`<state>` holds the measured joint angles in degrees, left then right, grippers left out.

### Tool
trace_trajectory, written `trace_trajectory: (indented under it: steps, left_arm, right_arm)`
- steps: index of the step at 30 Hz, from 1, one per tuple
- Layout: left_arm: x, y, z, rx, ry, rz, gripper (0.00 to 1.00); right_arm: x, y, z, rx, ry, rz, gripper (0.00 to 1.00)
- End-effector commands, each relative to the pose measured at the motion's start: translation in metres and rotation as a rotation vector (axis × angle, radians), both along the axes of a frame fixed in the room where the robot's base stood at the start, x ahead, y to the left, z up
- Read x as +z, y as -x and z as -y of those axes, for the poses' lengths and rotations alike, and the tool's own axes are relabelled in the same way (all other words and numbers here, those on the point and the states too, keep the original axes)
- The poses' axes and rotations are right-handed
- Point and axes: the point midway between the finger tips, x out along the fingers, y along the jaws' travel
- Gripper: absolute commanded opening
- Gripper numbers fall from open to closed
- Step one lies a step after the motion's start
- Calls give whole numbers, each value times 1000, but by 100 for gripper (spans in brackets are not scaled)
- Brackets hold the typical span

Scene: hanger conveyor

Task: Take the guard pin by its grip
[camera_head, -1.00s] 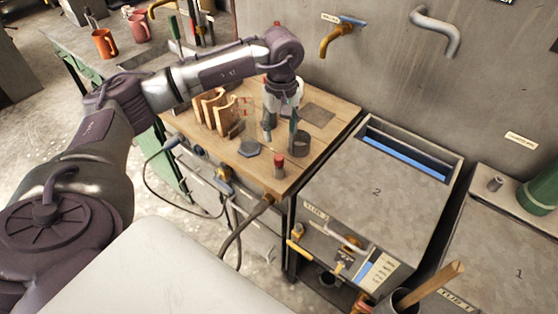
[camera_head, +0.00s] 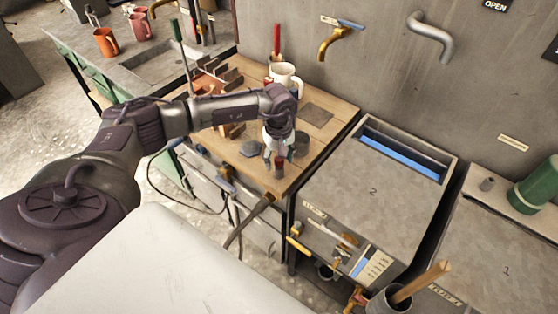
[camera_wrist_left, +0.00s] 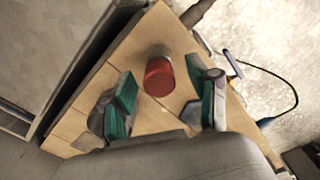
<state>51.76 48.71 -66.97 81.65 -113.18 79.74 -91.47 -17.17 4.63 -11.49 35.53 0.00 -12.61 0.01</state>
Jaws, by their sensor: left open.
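The guard pin appears to be the short upright piece with a red grip (camera_head: 279,163) near the front corner of the wooden table. My left gripper (camera_head: 277,158) is over it, pointing down, and hides part of it. In the left wrist view the red grip (camera_wrist_left: 159,78) shows between the two green-padded fingers of my open left gripper (camera_wrist_left: 163,100), with a gap on both sides. It stands slightly beyond the line of the fingertips. My right gripper is in neither view.
A dark round piece (camera_head: 301,145) and a dark flat piece (camera_head: 250,148) lie close to the gripper. A white mug (camera_head: 286,77) and brown wooden racks (camera_head: 216,75) stand farther back. The grey box marked 2 (camera_head: 375,190) is right of the table.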

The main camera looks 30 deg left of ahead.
Motion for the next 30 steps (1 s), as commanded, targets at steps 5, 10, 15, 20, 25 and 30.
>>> trace_trajectory:
  steps: [5, 10, 15, 20, 25, 30]
  left_arm:
    - [0, 0, 0, 0, 1, 1, 48]
    - [0, 0, 0, 0, 1, 1, 20]
    - [1, 0, 0, 0, 1, 1, 0]
    - [1, 0, 0, 0, 1, 1, 0]
    - [6, -1, 1, -1, 2, 3, 0]
    - [24, -2, 0, -1, 0, 6, 0]
  right_arm:
    - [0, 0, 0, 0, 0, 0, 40]
    - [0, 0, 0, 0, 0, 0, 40]
    - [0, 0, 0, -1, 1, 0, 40]
    - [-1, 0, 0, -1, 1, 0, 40]
    - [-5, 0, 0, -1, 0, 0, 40]
    - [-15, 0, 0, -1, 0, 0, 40]
